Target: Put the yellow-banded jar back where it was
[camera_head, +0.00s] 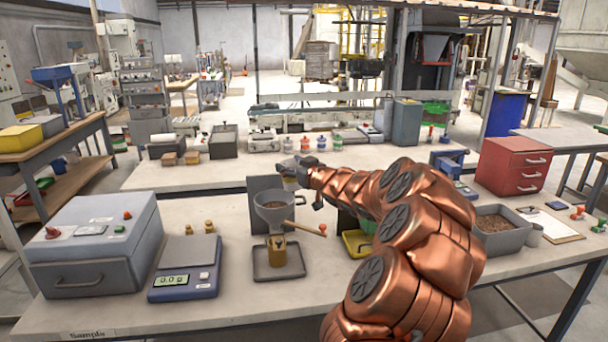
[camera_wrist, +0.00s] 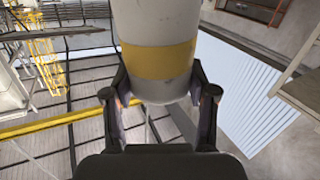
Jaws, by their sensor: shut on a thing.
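My gripper (camera_head: 300,172) is shut on the yellow-banded jar (camera_wrist: 158,62), a pale cylinder with a wide yellow band. In the head view the jar is mostly hidden at my gripper, just above and behind the grey funnel (camera_head: 272,204) of the small grinder. I cannot tell from there how far it is tilted. A row of similar jars with coloured bands (camera_head: 321,143) stands on the back table.
The digital scale (camera_head: 186,267) reads 0.0 g, left of the grinder's tray (camera_head: 278,268). A grey machine box (camera_head: 95,245) stands further left. A pellet bin (camera_head: 499,232) and red drawer cabinet (camera_head: 513,167) are on the right. My arm hides part of the bench.

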